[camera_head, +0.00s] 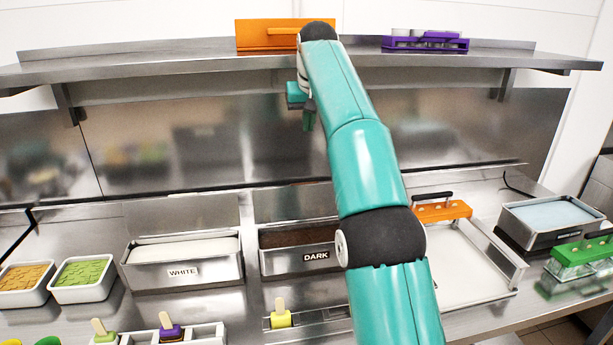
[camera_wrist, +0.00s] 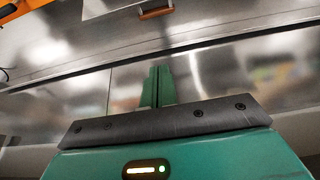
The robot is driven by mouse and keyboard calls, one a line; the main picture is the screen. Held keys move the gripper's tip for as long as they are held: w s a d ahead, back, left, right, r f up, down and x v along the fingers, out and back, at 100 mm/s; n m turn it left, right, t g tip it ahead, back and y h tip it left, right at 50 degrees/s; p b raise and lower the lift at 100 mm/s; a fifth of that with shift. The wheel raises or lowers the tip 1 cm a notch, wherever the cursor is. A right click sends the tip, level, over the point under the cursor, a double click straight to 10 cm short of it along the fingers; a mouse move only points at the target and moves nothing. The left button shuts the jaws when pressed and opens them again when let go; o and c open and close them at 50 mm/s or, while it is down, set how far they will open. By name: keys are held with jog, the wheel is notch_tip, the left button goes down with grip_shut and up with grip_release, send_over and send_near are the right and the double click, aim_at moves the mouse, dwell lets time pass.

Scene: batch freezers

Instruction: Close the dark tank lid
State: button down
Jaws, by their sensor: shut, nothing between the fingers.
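The dark tank (camera_head: 280,264) is a steel tub labelled DARK, centre on the counter. Its brown contents show, so it is open. Its steel lid (camera_head: 285,205) stands raised at the tank's rear edge, partly hidden by my arm. My gripper (camera_head: 309,122) is high above the tank and lid, in front of the steel back wall and just below the shelf. In the wrist view my teal fingers (camera_wrist: 157,88) are together and hold nothing. They are apart from the lid.
The white tank (camera_head: 190,277), with its lid raised, stands left of the dark tank. A steel shelf (camera_head: 180,67) overhangs, carrying an orange box (camera_head: 265,35) and a purple rack (camera_head: 425,44). Popsicle moulds sit in front. A steel tray (camera_head: 460,275) lies right.

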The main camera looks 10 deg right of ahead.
aim_at(306, 199)
jog(key=s+f+x, duration=0.1)
jog(key=s+x, duration=0.1)
jog(key=x, duration=1.5)
jog(key=shift+s+f, duration=0.25)
jog(key=shift+f, duration=0.15)
jog(key=shift+s, duration=0.1)
